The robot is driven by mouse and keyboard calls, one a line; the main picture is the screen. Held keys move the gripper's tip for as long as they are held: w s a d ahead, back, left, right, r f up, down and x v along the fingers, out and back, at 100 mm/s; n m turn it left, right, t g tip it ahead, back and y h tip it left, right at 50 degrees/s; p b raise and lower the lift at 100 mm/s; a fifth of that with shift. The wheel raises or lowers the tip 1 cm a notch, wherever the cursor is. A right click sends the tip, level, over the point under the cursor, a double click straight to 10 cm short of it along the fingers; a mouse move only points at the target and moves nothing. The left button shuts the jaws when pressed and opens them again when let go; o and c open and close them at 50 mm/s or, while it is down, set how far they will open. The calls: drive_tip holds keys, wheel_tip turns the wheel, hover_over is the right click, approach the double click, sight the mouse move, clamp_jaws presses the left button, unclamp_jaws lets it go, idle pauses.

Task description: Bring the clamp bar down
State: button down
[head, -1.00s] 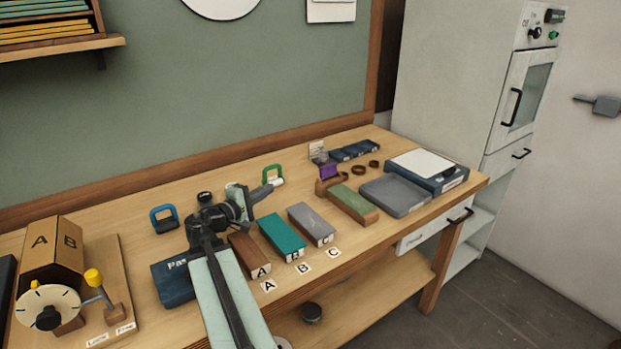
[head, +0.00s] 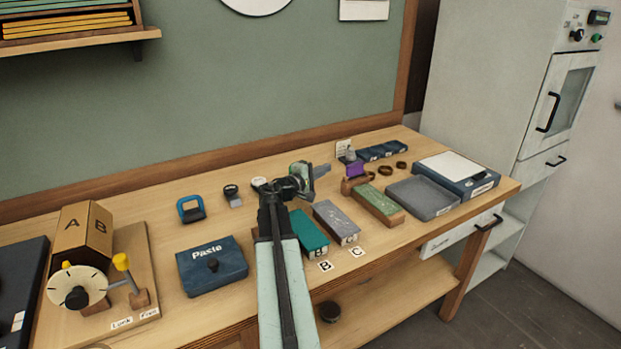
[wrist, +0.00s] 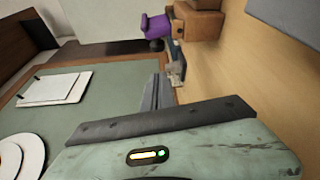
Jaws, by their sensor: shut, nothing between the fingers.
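No part is labelled as the clamp bar, and I cannot tell for certain which one it is. A lever with a yellow knob (head: 121,262) leans up from the wooden stand at the left, by the Lock and Free labels. A purple piece (head: 356,169) sits at the far end of a wooden holder with a green stone (head: 377,199); it also shows in the wrist view (wrist: 156,27). My gripper (head: 321,170) is shut and empty, above the back of the bench, left of the purple piece and apart from it. In the wrist view its fingers (wrist: 160,90) point towards that holder.
A Paste box (head: 212,268), a blue-handled item (head: 191,209), a teal block (head: 309,234) and a grey block (head: 336,221) stand on the bench. A grey tray (head: 423,197) lies right of the holder. My arm hides part of the middle.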

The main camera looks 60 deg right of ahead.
sight(352, 167)
drive_tip(key=x, duration=0.4)
drive_tip(key=s, duration=0.1)
drive_tip(key=s+a, duration=0.1)
drive_tip(key=s, duration=0.1)
drive_tip(key=shift+s+a+r+p, duration=0.15)
drive_tip(key=shift+a+r+p, duration=0.15)
drive_tip(key=shift+a+r, duration=0.1)
